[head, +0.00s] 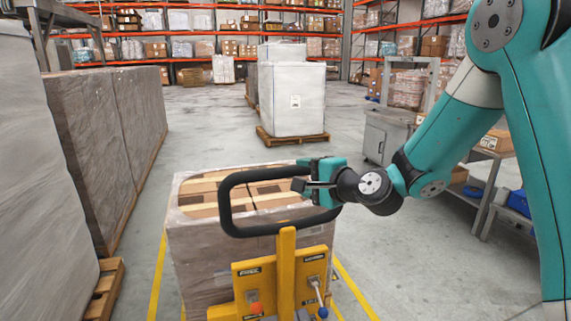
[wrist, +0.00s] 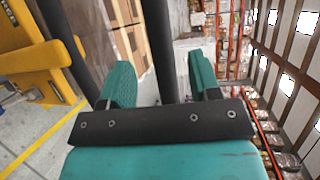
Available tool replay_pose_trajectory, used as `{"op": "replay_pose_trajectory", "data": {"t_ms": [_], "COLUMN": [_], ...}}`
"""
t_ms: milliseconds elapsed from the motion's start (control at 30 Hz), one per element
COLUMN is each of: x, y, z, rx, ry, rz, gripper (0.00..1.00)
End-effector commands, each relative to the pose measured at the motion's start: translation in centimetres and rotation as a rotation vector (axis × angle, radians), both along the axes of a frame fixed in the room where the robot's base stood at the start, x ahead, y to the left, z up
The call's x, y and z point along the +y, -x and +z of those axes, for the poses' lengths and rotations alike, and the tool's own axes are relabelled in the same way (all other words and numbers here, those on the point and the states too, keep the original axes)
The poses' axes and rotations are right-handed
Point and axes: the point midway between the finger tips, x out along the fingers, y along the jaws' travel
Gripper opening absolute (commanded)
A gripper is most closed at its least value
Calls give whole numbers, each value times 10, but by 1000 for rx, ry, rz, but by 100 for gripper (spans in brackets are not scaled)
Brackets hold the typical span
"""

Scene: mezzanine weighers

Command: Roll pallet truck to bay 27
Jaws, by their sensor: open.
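The yellow pallet truck (head: 286,275) stands in front of me with its black loop handle (head: 232,200) raised. A wrapped load of cartons (head: 200,235) stands right beyond it, between yellow floor lines. My gripper (head: 312,184) is open at the right side of the handle loop. In the wrist view, a black bar of the handle (wrist: 158,45) passes between the two teal fingers of my gripper (wrist: 160,85). I cannot tell whether the fingers touch it. The truck's yellow body (wrist: 35,50) shows at the left there. No bay number is readable.
Tall wrapped pallets (head: 105,145) line the left side. A white wrapped pallet (head: 298,100) stands farther ahead in the aisle. A grey cabinet (head: 385,138) and a bench with blue bins (head: 519,202) are at the right. Open concrete floor (head: 205,115) lies beyond the load, before the orange racks.

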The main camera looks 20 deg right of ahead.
Motion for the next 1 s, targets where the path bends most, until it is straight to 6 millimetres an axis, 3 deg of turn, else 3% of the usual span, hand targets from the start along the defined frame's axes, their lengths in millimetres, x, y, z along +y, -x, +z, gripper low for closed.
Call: {"op": "replay_pose_trajectory", "data": {"t_ms": [100, 300, 500, 767, 1000], "x": [12, 23, 28, 28, 28], "y": [-24, -53, -64, -65, -65], "z": [-1, -8, -12, -13, -13], "rx": [1, 1, 0, -1, 0], "ry": [1, 1, 1, 2, 1], "rz": [3, 2, 1, 0, 0], "gripper": [57, 57, 57, 57, 4]}}
